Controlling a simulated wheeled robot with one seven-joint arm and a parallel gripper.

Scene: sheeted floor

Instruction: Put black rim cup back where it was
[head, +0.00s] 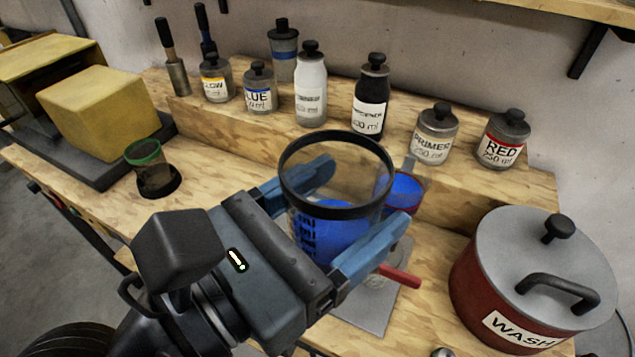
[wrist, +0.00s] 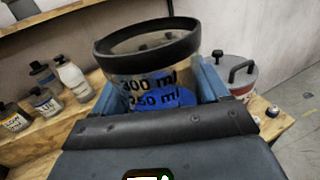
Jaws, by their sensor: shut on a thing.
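The black rim cup (head: 335,208) is a clear measuring cup with a black rim and blue liquid inside. My gripper (head: 350,225) is shut on it, with one blue finger on each side, and holds it above the bench. In the wrist view the cup (wrist: 150,72) shows volume marks and stands nearly upright, slightly tilted in the picture. Behind it, another clear cup with blue contents (head: 405,190) is partly hidden by the held cup and a finger. A green rim cup (head: 146,152) sits at a dark round spot on the left of the bench.
A red WASH pot (head: 470,290) with a grey lid stands at the right. A grey plate (head: 375,312) with a red handle lies below the cup. Labelled bottles, including RED (head: 503,140) and PRIMER (head: 435,133), line the raised shelf. A yellow block (head: 95,108) is at the left.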

